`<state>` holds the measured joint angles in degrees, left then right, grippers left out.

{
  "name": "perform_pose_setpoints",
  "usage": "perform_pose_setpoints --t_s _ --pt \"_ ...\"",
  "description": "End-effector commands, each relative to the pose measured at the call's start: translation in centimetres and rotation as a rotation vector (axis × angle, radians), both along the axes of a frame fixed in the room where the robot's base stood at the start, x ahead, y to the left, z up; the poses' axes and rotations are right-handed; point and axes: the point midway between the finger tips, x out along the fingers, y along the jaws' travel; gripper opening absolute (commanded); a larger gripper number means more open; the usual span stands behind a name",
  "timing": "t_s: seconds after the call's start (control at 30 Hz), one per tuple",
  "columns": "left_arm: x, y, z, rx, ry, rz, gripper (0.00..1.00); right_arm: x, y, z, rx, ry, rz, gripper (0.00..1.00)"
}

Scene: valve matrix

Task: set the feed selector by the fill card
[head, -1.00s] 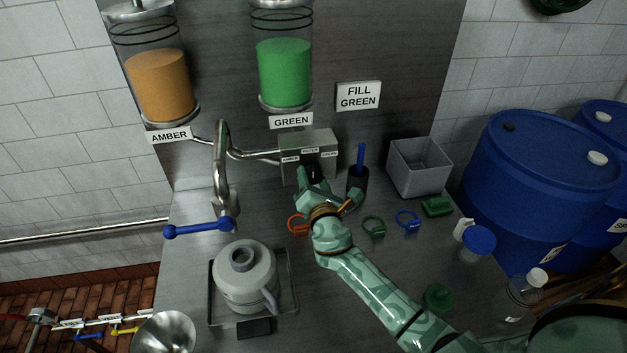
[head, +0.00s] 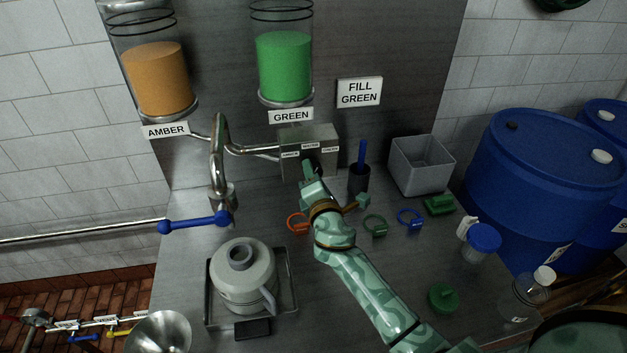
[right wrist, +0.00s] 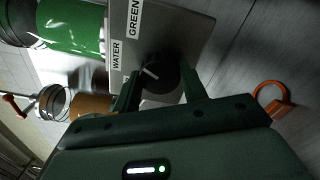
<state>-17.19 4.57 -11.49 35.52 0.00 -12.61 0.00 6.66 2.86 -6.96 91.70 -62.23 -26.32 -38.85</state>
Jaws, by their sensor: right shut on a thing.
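The feed selector is a grey box (head: 322,136) on the back panel with labels AMBER, WATER and GREEN. Its black round knob (right wrist: 160,74) carries a white line, which points roughly toward the WATER label (right wrist: 117,54) in the right wrist view. The GREEN label (right wrist: 134,18) is beside it. My right gripper (head: 307,168) is shut on the knob, its fingers on either side of it; in the head view it hides most of the knob. The fill card (head: 359,92) reads FILL GREEN. My left gripper is not in view.
Amber (head: 158,80) and green (head: 284,68) hoppers hang above. A spout (head: 217,160) and blue lever (head: 194,223) are left. A grey jug (head: 243,275) stands on a tray. Coloured rings, a blue-handled tool in a dark cup (head: 359,180) and a grey bin (head: 421,165) are right.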

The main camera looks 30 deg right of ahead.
Motion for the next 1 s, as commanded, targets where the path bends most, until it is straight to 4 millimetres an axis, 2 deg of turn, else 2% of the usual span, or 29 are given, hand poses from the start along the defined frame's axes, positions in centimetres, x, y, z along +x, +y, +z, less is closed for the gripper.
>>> perform_pose_setpoints --t_s 0.2,0.5,1.0 --pt "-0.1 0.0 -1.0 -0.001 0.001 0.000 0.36 0.0 0.1 -0.3 0.177 -0.043 0.000 0.20" --pt "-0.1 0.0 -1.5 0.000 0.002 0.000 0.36 0.0 0.0 -0.2 0.349 -0.087 0.000 0.20" --pt "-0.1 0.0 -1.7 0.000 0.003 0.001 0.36 0.0 0.0 -0.1 0.428 -0.107 -0.001 0.20"
